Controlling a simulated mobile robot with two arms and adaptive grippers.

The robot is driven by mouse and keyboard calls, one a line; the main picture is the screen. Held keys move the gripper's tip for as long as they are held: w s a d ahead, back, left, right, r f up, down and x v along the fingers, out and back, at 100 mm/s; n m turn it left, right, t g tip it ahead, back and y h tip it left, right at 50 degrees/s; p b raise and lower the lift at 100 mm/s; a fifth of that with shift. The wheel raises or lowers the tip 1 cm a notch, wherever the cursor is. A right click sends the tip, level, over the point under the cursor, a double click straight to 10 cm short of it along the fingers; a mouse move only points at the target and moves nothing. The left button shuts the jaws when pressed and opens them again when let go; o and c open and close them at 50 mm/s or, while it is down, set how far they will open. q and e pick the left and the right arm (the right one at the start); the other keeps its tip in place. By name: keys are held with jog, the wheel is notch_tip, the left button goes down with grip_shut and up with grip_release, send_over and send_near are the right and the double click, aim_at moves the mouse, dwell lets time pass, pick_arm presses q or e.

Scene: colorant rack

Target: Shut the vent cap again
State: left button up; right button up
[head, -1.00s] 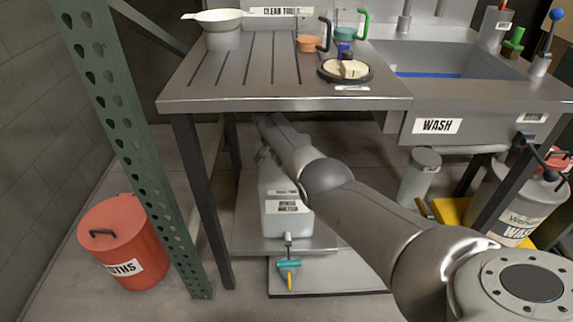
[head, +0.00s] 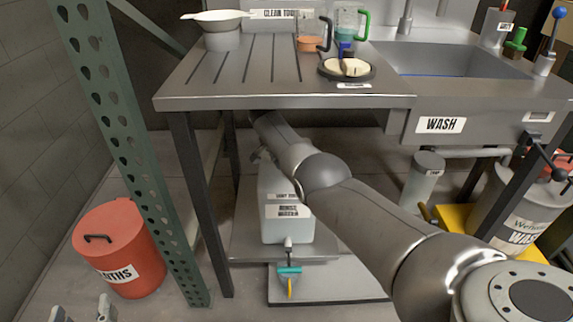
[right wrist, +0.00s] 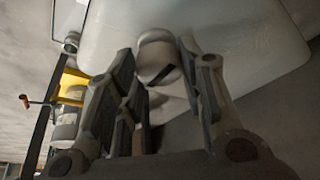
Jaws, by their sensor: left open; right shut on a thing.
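The white rinse water container (head: 285,222) stands on a low shelf under the steel table, with a teal-handled tap (head: 289,270) low on its front. My right arm reaches under the table to the container's top. There my right gripper (head: 262,156) is small and partly hidden. In the right wrist view, the right gripper (right wrist: 158,62) is shut on a pale rounded cap (right wrist: 154,50) at the container's body (right wrist: 215,30). How far the cap is closed cannot be told. My left gripper (head: 81,311) is open and empty at the bottom left edge, with only its fingertips showing.
The table top (head: 200,88) hangs over my right arm. A red cloths bin (head: 120,265) stands at the left, behind a green perforated post (head: 125,150). A wash sink (head: 450,65) and a waste drum (head: 520,215) are at the right.

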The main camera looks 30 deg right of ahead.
jog(key=o, duration=1)
jog(key=shift+v, duration=0.95)
jog(key=v, duration=0.3)
jog(key=shift+a, duration=0.4)
jog(key=s+a, duration=0.1)
jog(key=a, duration=0.6)
jog(key=s+a, duration=0.1)
jog(key=a, duration=0.3)
jog(key=shift+s, duration=0.35)
